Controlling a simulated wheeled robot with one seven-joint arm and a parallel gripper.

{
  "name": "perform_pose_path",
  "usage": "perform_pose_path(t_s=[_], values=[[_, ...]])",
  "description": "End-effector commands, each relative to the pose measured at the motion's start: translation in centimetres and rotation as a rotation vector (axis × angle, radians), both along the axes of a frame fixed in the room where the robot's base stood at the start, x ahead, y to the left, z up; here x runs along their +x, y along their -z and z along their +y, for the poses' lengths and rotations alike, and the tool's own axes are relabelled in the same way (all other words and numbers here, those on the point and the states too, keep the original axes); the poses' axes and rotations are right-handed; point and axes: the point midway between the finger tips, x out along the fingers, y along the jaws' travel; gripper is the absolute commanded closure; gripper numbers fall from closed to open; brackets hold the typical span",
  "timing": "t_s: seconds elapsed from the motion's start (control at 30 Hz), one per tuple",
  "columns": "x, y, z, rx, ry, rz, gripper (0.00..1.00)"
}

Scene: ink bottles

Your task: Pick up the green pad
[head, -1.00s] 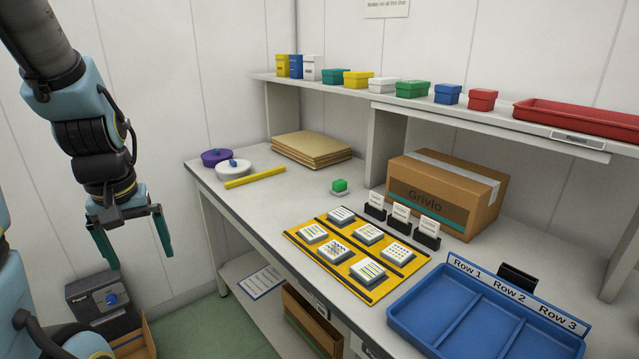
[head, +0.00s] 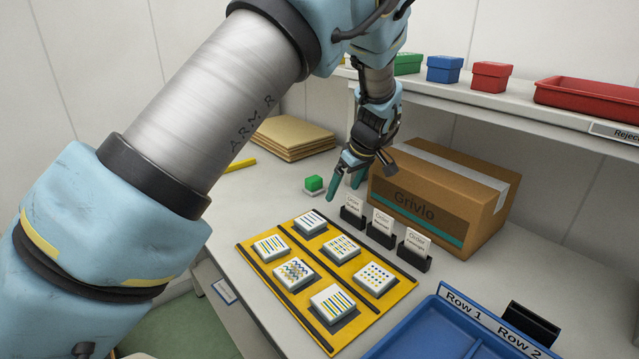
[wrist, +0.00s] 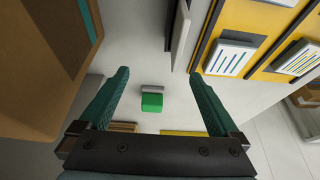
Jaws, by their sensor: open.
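The green pad (head: 314,183) is a small green block on a pale base, standing on the table left of the cardboard box. In the wrist view the green pad (wrist: 152,102) shows between my two fingers, some way beyond them, with its pale base beside it. My gripper (head: 346,190) is open and empty, just right of the pad in the head view and above the table. Its teal fingers also show in the wrist view (wrist: 158,72), spread apart and not touching the pad.
The cardboard box (head: 438,205) stands close to my gripper's right. Black card holders (head: 382,237) stand in front of it. A yellow mat (head: 250,259) with several patterned tiles and a blue tray (head: 385,348) lie nearer. Folded brown sheets (head: 290,140) lie behind. A shelf (head: 480,104) runs above.

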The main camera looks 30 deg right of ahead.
Motion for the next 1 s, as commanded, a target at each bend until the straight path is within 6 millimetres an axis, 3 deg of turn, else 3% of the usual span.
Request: perform_pose_path(t_s=[0.17, 0.6, 0.83, 1.0], values=[[1.4, -0.2, -0.3, -0.003, -0.007, -0.01, 0.03], [9.9, -0.3, 1.4, -0.004, -0.004, -0.007, 0.03], [11.5, 0.1, 1.7, -0.003, -0.003, -0.007, 0.03], [12.2, 1.9, 1.9, 0.0, -0.002, -0.006, 0.03]])
